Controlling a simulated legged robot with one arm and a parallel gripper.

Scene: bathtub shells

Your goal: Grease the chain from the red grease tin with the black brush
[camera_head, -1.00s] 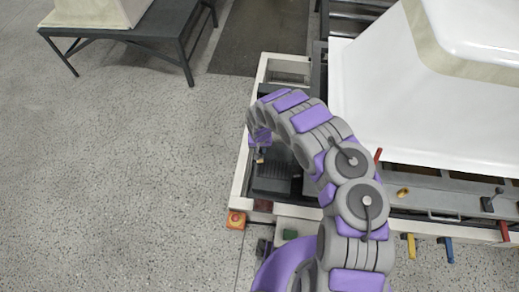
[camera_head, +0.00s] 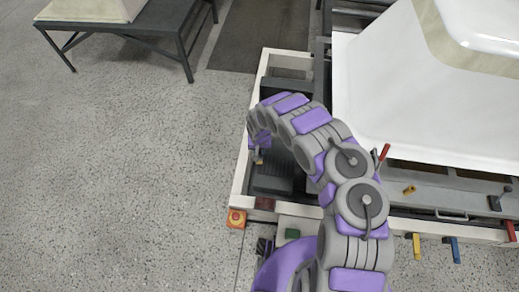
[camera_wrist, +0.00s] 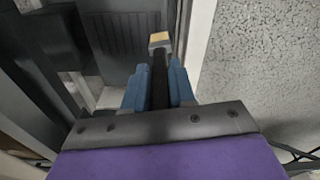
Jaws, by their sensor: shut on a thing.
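My gripper (camera_wrist: 160,90) has blue fingers shut on the black brush (camera_wrist: 159,75), whose pale yellowish tip (camera_wrist: 160,40) points away from the wrist. In the head view my gripper (camera_head: 262,139) is at the end of the purple and grey arm, largely hidden by it. The brush tip (camera_head: 258,158) shows just below it, over the left part of the machine frame, beside a dark ribbed block (camera_head: 273,178). A small dark red item (camera_head: 265,204) sits at the frame's front; I cannot tell if it is the grease tin. I cannot make out the chain.
The white frame (camera_head: 240,178) edges the machine bay. An orange box with a red button (camera_head: 237,218) is at its front left corner. A large white tub shell (camera_head: 400,110) stands right, with coloured levers (camera_head: 453,249) below. A dark table (camera_head: 165,35) stands back left. Floor at left is clear.

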